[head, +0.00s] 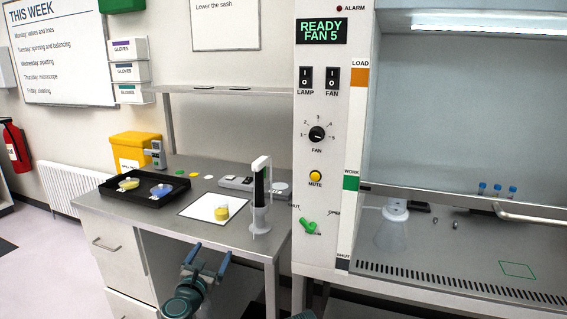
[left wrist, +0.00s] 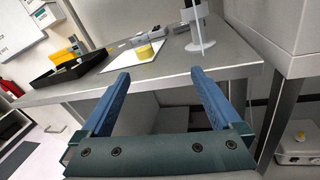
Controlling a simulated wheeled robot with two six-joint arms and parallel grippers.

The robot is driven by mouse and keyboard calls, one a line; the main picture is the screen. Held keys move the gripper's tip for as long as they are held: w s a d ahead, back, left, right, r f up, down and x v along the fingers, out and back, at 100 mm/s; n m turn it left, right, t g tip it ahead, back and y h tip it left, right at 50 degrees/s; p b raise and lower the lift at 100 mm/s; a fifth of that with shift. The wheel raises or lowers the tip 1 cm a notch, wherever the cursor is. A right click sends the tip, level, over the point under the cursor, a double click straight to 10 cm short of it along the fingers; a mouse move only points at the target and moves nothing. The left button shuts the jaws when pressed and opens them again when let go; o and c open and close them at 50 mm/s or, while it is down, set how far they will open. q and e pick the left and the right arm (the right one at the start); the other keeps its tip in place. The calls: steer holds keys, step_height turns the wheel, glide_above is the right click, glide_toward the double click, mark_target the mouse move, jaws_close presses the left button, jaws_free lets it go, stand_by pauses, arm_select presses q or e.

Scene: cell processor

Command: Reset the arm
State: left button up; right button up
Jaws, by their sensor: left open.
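My left gripper (head: 207,258) is in front of the bench, below the level of its top, with its two blue fingers spread and nothing between them. It also shows in the left wrist view (left wrist: 159,82), where the open fingers point toward the bench's front edge. My left arm comes up from the bottom of the head view. My right gripper cannot be made out in either view.
The bench (head: 190,222) carries a black tray (head: 150,199), a yellow-topped item (head: 222,212) on a white sheet, and a white stand (head: 260,205). A cabinet with a control panel (head: 318,150) stands at right, its glass sash partly raised.

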arm_select(q)
steer(key=s+d+f+m+g+h, duration=0.5)
steer(key=d+f+m+g, duration=0.45)
steer(key=m, duration=0.95)
steer(key=s+a+f+m+g+y, duration=0.3)
steer(key=s+f+m+g+y, duration=0.1)
steer(key=s+f+m, duration=0.25)
steer(key=s+a+f+m+g+y, duration=0.3)
steer(key=s+f+m+g, duration=0.15)
steer(key=s+m, duration=0.3)
steer(key=s+d+m+y, duration=0.1)
steer(key=s+d+m, duration=0.15)
steer(key=d, duration=0.25)
steer(key=s+d+m, duration=0.1)
steer(key=s+d, duration=0.3)
steer(key=d, duration=0.2)
step_height(320, 180, up, 14)
steer(key=p, duration=1.4)
steer(key=shift+w+a+p, duration=0.25)
steer(key=shift+w+p, duration=0.05)
steer(key=shift+d+n, duration=0.1)
steer(key=shift+n, duration=0.15)
